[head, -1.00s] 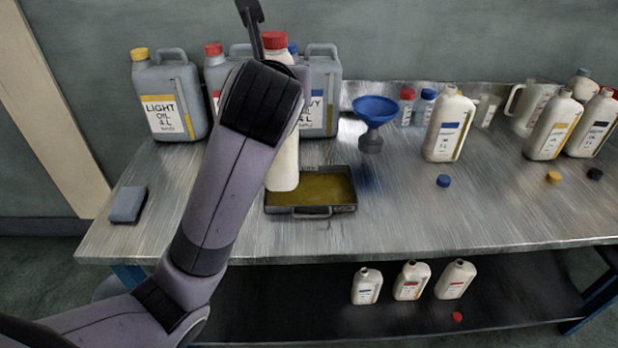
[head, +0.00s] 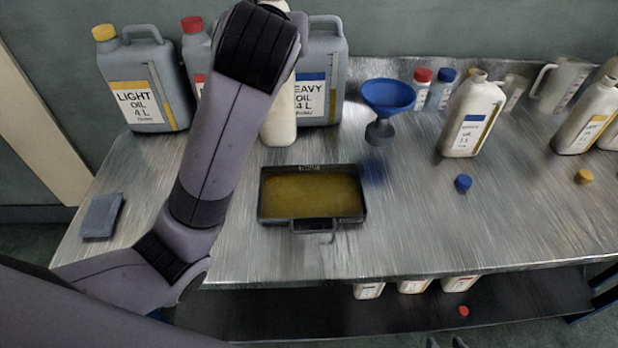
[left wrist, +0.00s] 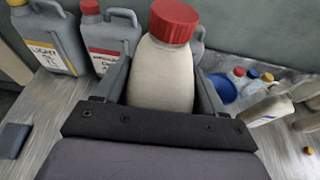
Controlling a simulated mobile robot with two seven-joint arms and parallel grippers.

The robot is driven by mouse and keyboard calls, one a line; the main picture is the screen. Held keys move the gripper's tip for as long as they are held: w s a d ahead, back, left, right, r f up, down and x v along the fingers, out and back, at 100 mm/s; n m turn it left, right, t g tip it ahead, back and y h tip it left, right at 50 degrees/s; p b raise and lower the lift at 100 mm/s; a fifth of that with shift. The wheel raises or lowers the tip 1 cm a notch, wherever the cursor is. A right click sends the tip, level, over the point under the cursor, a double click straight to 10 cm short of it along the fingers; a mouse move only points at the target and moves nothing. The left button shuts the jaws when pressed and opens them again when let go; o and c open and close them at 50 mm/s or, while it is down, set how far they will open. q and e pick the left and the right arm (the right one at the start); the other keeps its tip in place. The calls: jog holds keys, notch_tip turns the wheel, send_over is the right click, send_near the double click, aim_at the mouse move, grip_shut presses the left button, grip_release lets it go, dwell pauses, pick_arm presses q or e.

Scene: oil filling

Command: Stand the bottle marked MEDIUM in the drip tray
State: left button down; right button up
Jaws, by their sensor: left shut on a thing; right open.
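A pale bottle with a red cap (left wrist: 175,22) is upright between the fingers of my left gripper (left wrist: 163,80), which is shut on it. In the head view the bottle's lower part (head: 279,128) shows beside my arm, its base appearing just beyond the drip tray's back edge; its height cannot be told. Its label is hidden, so MEDIUM cannot be read. The black drip tray (head: 350,221) lies flat on the bench with yellowish liquid or floor inside and no bottle in it. Only the tips of my right gripper (head: 445,343) show at the bottom edge, apart and empty.
Large grey cans, LIGHT (head: 145,85) and HEAVY (head: 318,75) among them, line the back. A blue funnel (head: 388,97) stands right of the tray. A blue-labelled bottle (head: 472,118) and loose blue cap (head: 463,183) are further right. A grey block (head: 102,216) lies left.

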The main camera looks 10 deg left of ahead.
pick_arm(q)
notch_tip(320, 180, down, 20)
jog(key=shift+r, duration=0.2)
dwell(0.5)
jog(key=shift+c, duration=0.5)
grip_release()
jog(key=shift+f, duration=0.3)
